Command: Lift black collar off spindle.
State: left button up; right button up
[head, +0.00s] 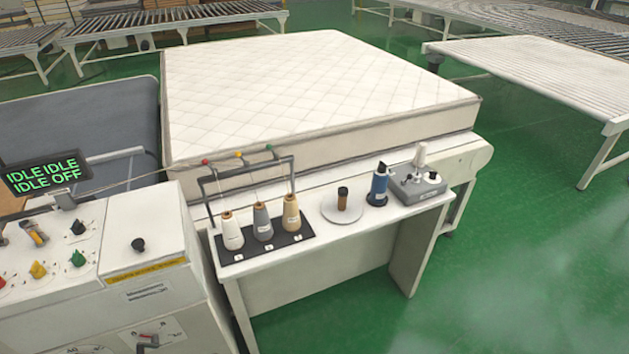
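A short brown spindle (343,203) stands upright on a round white plate (328,212) on the white side table. A black collar (343,191) sits around its top. Just to its right stands a blue spool (379,183) with a black base and a dark, slanted top. Neither of my grippers shows in the head view.
A black tray (270,253) holds white, grey and tan thread cones under a wire rack. A grey winder unit (418,187) stands at the table's right end. A white mattress (310,90) lies behind. A control console (100,265) is at left.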

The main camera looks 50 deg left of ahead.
aim_at(345, 194)
jog(key=u, duration=0.95)
jog(key=i, duration=0.85)
jog(key=u, duration=1)
